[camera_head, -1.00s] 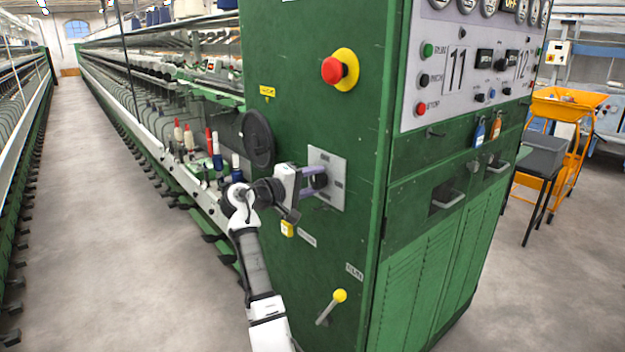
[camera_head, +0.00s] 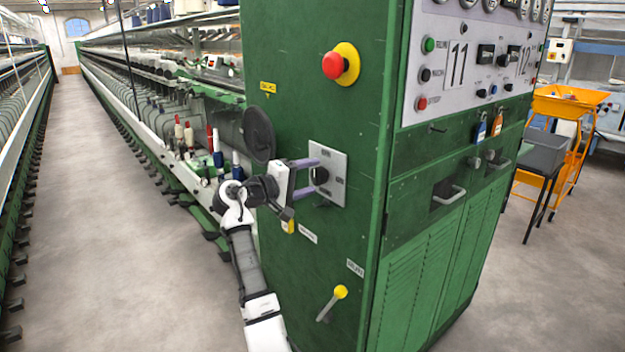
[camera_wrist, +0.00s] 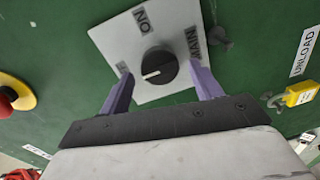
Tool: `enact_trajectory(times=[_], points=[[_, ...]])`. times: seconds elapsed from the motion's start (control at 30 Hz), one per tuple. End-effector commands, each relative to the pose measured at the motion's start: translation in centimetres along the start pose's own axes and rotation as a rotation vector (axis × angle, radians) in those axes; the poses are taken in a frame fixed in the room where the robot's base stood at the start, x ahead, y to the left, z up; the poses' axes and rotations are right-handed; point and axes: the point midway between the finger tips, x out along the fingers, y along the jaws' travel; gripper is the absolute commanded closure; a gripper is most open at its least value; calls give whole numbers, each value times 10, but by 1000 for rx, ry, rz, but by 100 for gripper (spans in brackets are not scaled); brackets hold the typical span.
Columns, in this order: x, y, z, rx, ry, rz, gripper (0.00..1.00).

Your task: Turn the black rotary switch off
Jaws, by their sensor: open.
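The black rotary switch (camera_wrist: 158,67) is a round knob with a white pointer line, on a light grey plate (camera_wrist: 180,20) lettered "ON" and "MAIN". The lettering near the left finger is partly hidden. In the head view the knob (camera_head: 319,176) and plate (camera_head: 338,163) are on the green cabinet's side. The knob's pointer is off the "ON" mark, towards the lower left in the wrist view. My gripper (camera_head: 310,178) faces the plate with its purple fingers spread. In the wrist view its fingertips (camera_wrist: 160,80) stand either side of the knob, apart from it.
A red emergency button (camera_head: 335,66) on a yellow base is above the plate. A yellow-knobbed lever (camera_head: 340,293) is below, and a yellow padlock (camera_wrist: 298,94) is close by. A dark round disc (camera_head: 258,136) is left of my gripper. The aisle floor (camera_head: 100,200) is clear.

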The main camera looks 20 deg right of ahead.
Motion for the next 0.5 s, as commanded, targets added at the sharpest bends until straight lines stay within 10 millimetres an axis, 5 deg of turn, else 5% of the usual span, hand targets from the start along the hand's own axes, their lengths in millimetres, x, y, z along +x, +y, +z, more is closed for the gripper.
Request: enact_trajectory(times=[0.5], points=[[-107, -2, 0, 1, 2, 1, 36]])
